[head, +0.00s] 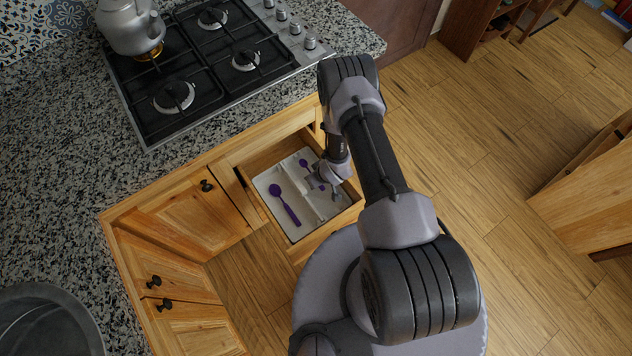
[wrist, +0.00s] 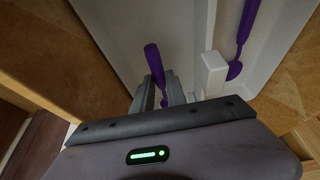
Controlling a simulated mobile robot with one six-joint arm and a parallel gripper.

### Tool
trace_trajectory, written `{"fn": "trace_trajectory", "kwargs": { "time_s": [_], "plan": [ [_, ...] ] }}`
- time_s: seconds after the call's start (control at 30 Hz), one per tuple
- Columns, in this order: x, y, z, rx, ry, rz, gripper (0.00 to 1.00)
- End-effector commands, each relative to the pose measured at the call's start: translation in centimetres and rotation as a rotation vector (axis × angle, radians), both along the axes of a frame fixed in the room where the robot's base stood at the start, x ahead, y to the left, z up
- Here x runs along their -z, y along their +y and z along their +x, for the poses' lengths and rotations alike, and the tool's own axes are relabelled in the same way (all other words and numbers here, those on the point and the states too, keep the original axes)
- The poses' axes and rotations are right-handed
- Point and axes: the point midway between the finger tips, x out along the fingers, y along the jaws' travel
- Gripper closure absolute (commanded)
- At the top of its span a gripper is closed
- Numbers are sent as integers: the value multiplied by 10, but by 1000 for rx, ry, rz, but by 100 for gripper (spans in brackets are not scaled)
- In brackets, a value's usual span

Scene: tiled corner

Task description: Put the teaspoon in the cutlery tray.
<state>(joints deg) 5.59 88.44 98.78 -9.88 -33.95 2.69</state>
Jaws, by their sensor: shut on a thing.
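The white cutlery tray (head: 267,182) lies in an open wooden drawer, and its wall and floor also show in the wrist view (wrist: 192,22). My gripper (head: 322,183) is low over the tray's right part in the head view. Its fingers (wrist: 160,92) are shut on the purple teaspoon (wrist: 154,62), one end of which sticks out beyond them. A small purple end shows beside my gripper in the head view (head: 303,162). I cannot tell whether the teaspoon touches the tray floor. My gripper hides part of it.
Another, larger purple spoon (head: 290,210) lies in the tray's left compartment, across a white divider (wrist: 213,75). Wooden drawer sides (head: 243,193) surround the tray closely. The speckled counter (head: 120,170) and gas hob (head: 205,62) are behind and left.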

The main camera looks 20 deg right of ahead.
Motion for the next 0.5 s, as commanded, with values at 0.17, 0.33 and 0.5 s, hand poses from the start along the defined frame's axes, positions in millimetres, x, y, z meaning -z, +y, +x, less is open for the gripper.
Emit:
{"fn": "trace_trajectory", "kwargs": {
  "time_s": [0.17,0.33,0.5],
  "plan": [
    [33,0,0,0,1,0,100],
    [30,0,0,0,1,0,100],
    [35,0,0,0,1,0,100]
  ]
}}
